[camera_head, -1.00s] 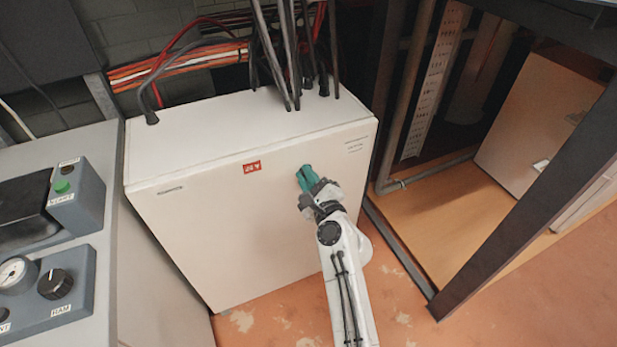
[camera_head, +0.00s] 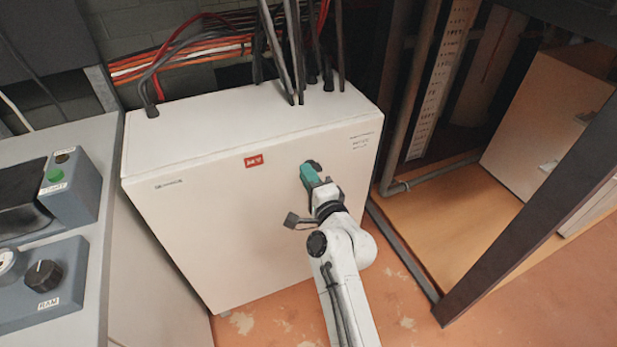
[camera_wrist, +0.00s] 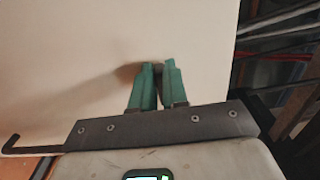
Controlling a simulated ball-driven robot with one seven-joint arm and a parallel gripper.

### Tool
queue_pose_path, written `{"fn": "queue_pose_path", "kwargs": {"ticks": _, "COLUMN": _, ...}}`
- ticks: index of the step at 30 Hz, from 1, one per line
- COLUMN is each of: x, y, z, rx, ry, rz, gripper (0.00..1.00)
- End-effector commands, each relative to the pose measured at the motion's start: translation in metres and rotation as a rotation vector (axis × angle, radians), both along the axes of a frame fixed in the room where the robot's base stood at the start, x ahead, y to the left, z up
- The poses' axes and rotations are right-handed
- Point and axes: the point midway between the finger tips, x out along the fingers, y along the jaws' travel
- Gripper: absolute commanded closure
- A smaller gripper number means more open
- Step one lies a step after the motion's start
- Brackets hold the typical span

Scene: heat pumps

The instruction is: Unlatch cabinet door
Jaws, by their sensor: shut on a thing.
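The white cabinet (camera_head: 230,210) stands upright against the back wall, with a red label near the top of its front door. My gripper (camera_head: 311,172) has green fingers and is at the upper right of the door front. In the wrist view, the green fingers of my gripper (camera_wrist: 157,72) are closed around a small dark latch (camera_wrist: 158,67) on the pale door. Most of the latch is hidden between the fingers. The door looks flush with the cabinet body; no gap shows.
Cables rise from the cabinet top. A grey console (camera_head: 60,190) with a green button and a black knob (camera_head: 43,275) stands close on the left. A dark post (camera_head: 530,210) and a pipe (camera_head: 412,95) stand to the right. Some orange floor is clear in front.

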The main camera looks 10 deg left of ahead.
Motion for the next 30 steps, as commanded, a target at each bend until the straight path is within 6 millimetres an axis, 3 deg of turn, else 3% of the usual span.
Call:
{"fn": "queue_pose_path", "kwargs": {"ticks": 17, "x": -0.0008, "y": 0.0008, "z": -0.0023, "rx": -0.033, "ry": -0.019, "rz": 0.002, "gripper": 1.00}}
{"fn": "queue_pose_path", "kwargs": {"ticks": 18, "x": -0.0009, "y": 0.0008, "z": -0.0024, "rx": -0.034, "ry": -0.018, "rz": 0.002, "gripper": 0.85}}
{"fn": "queue_pose_path", "kwargs": {"ticks": 24, "x": -0.0006, "y": 0.0006, "z": -0.0019, "rx": -0.031, "ry": -0.019, "rz": 0.002, "gripper": 0.66}}
{"fn": "queue_pose_path", "kwargs": {"ticks": 26, "x": -0.0006, "y": 0.0005, "z": -0.0017, "rx": -0.031, "ry": -0.018, "rz": 0.001, "gripper": 0.61}}
{"fn": "queue_pose_path", "kwargs": {"ticks": 30, "x": -0.0003, "y": 0.0003, "z": -0.0013, "rx": -0.030, "ry": -0.019, "rz": 0.001, "gripper": 0.61}}
